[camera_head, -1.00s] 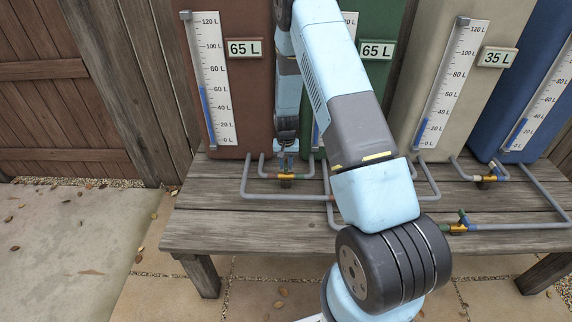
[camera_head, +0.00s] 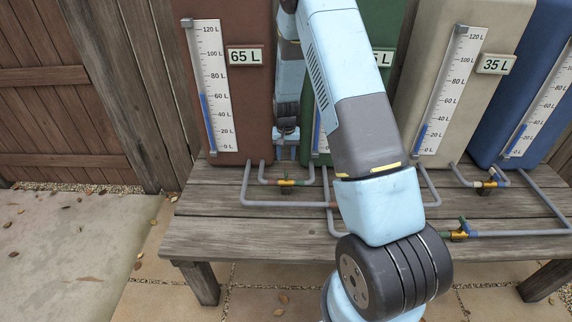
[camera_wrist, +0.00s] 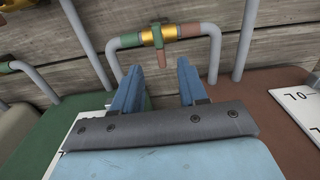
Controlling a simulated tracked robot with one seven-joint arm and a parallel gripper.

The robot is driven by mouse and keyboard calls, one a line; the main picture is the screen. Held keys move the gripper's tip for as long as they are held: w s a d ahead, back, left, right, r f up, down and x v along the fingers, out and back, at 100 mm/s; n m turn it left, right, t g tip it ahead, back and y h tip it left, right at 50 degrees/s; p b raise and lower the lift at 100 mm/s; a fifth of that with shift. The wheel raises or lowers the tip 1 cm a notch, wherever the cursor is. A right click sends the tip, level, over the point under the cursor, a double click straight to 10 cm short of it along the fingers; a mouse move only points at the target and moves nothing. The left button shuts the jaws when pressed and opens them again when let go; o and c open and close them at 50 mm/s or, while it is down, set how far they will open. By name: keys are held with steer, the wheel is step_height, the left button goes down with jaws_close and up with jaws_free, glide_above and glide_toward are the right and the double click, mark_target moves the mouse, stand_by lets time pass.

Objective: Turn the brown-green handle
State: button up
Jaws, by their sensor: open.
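The valve with the brown-green handle (camera_wrist: 157,45) shows in the wrist view on a brass body, in a grey pipe with a green band on the left and a brown band on the right. The handle stands across the pipe, its green end up and its brown end down in the picture. In the head view this valve (camera_head: 286,182) sits low in front of the brown and green tanks. My gripper (camera_wrist: 160,70) is open and empty. Its two blue fingers point toward the valve, one either side of the handle's line, apart from it. In the head view my gripper (camera_head: 286,155) is just above the valve.
The brown tank (camera_head: 230,110), green tank (camera_head: 375,25), beige tank (camera_head: 450,50) and blue tank (camera_head: 530,90) stand in a row on a wooden bench (camera_head: 215,230). Other valves (camera_head: 462,232) and grey pipes lie near the bench top. Paving at the left is open.

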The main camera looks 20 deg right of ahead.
steer(key=shift+r, duration=2.65)
steer(key=s+r+n+t, duration=0.1)
steer(key=s+r, duration=0.4)
steer(key=r, duration=0.4)
steer(key=s+r+t, duration=0.1)
steer(key=s+r, duration=0.3)
steer(key=r, duration=0.5)
steer(key=s+r+n+t, duration=0.1)
steer(key=s+r, duration=0.4)
steer(key=r, duration=0.4)
steer(key=s+r+t, duration=0.1)
steer(key=s+r, duration=0.2)
steer(key=s, duration=0.4)
steer(key=s+r+n, duration=0.1)
steer(key=s+r, duration=0.2)
steer(key=s, duration=0.5)
steer(key=s+a+r+t, duration=0.1)
steer(key=s+r, duration=0.2)
steer(key=s, duration=0.4)
steer(key=shift+s+r+t, duration=0.15)
steer(key=shift+s+t, duration=0.05)
steer(key=shift+t, duration=0.1)
